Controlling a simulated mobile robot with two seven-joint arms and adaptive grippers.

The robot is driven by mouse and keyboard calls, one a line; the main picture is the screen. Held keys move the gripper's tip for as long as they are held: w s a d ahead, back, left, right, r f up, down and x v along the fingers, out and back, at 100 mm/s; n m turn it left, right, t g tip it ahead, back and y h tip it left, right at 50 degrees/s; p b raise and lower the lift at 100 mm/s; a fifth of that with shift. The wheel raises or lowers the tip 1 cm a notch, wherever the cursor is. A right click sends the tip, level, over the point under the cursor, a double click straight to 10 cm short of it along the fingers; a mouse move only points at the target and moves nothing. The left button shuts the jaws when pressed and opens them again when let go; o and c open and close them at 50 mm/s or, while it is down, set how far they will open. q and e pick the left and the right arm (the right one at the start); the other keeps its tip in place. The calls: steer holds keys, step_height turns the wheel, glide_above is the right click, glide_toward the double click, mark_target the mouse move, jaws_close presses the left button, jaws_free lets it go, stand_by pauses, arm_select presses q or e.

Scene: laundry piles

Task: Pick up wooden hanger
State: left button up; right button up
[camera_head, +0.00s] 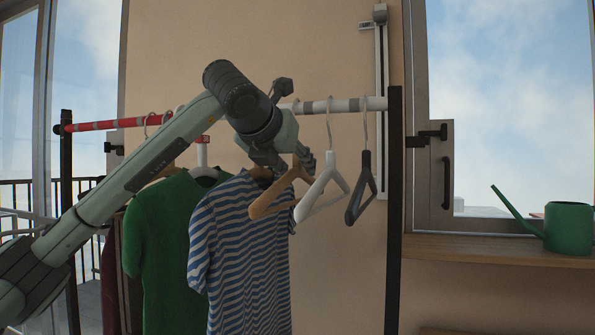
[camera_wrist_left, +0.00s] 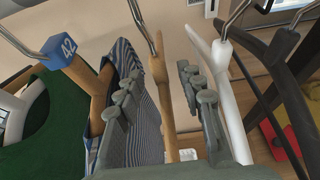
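The empty wooden hanger (camera_head: 264,206) hangs from the rack's rail between the striped shirt and a white hanger. In the left wrist view, the wooden hanger (camera_wrist_left: 158,72) runs between the two fingers of my left gripper (camera_wrist_left: 161,97). Gaps show between it and both fingers, so the gripper is open around it. In the head view, my left gripper (camera_head: 291,165) is at the hanger's upper part, below the rail, and covers its hook. My right gripper is in neither view.
The white hanger (camera_head: 322,187) and a black hanger (camera_head: 361,188) hang close on the right. The striped shirt (camera_head: 240,250) and a green shirt (camera_head: 166,245) hang on the left. The rack's black post (camera_head: 394,220) stands at right. A green watering can (camera_head: 568,228) sits on the sill.

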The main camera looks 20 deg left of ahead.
arm_select(q)
steer(key=shift+x, duration=0.85)
steer(key=shift+d, duration=0.1)
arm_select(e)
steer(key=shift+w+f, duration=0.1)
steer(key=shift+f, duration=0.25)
arm_select(q)
steer(key=shift+c, duration=0.5)
jaws_close()
steer(key=shift+r, duration=0.1)
steer(key=shift+r, duration=0.45)
steer(key=shift+s+r+b, duration=0.15)
steer(key=shift+s+r, duration=0.05)
steer(key=shift+r, duration=0.4)
steer(key=shift+s+r+b, duration=0.15)
steer(key=shift+s+r, duration=0.05)
steer(key=shift+r, duration=0.4)
steer(key=s+b, duration=0.1)
steer(key=s, duration=0.4)
steer(key=s+b, duration=0.1)
steer(key=s, duration=0.5)
steer(key=s+b, duration=0.1)
steer(key=s, duration=0.5)
steer(key=shift+s+a, duration=0.15)
steer(key=shift+a, duration=0.15)
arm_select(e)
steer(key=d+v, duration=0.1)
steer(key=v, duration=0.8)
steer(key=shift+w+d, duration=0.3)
